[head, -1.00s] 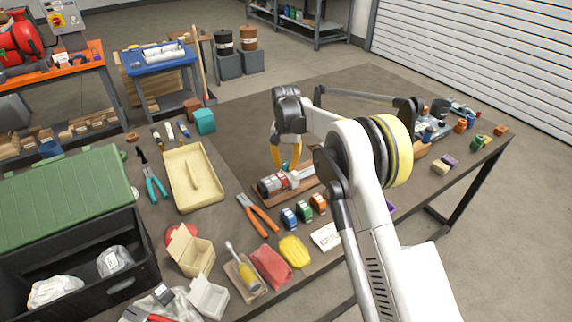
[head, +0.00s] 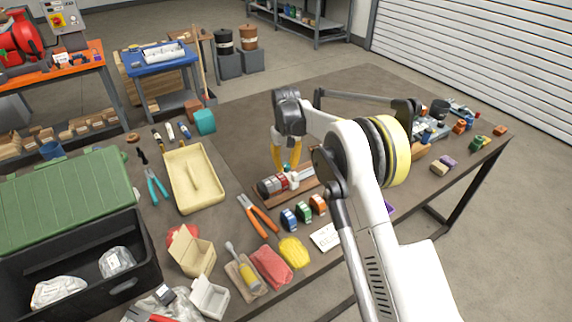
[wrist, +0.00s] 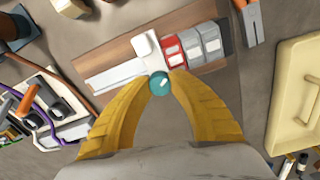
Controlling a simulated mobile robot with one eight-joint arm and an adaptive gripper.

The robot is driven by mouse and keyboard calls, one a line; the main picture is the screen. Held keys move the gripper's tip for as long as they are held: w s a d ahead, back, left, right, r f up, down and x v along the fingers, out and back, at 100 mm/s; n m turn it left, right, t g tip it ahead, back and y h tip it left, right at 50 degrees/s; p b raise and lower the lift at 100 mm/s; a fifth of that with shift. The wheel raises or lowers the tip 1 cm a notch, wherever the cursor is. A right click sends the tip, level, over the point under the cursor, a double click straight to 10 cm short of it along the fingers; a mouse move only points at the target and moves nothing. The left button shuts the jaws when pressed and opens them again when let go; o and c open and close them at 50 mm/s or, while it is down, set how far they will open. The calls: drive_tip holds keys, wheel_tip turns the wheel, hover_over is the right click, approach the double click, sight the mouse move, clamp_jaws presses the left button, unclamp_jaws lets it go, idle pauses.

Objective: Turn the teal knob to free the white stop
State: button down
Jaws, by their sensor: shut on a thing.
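The teal knob (wrist: 160,83) is a small round knob with a white mark on top. It shows in the wrist view between the yellow fingertips of my gripper (wrist: 161,77), which is shut on it. The white stop (wrist: 146,46) is a white piece just beyond the knob, beside a red block (wrist: 174,49) and grey blocks on a wooden board (wrist: 108,52). A pale flat bar (wrist: 115,74) extends left from it. In the head view my gripper (head: 288,168) points down at this skid (head: 270,187); the knob is mostly hidden there by the fingers.
A cream tray (head: 182,200) lies left of the skid. Orange-handled pliers (head: 262,218) and several small coloured blocks (head: 304,212) lie close in front. A black case with a green lid (head: 60,190) stands at the left. The table behind my gripper is bare.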

sight(286, 165)
drive_tip(key=n, duration=0.5)
drive_tip(key=shift+n, duration=0.3)
drive_tip(key=n, duration=0.5)
drive_tip(key=shift+p, duration=0.4)
drive_tip(key=shift+n, duration=0.4)
drive_tip(key=c, duration=1.2)
unclamp_jaws()
drive_tip(key=shift+o, duration=0.2)
drive_tip(key=shift+r, duration=0.1)
wheel_tip(286, 165, up, 12)
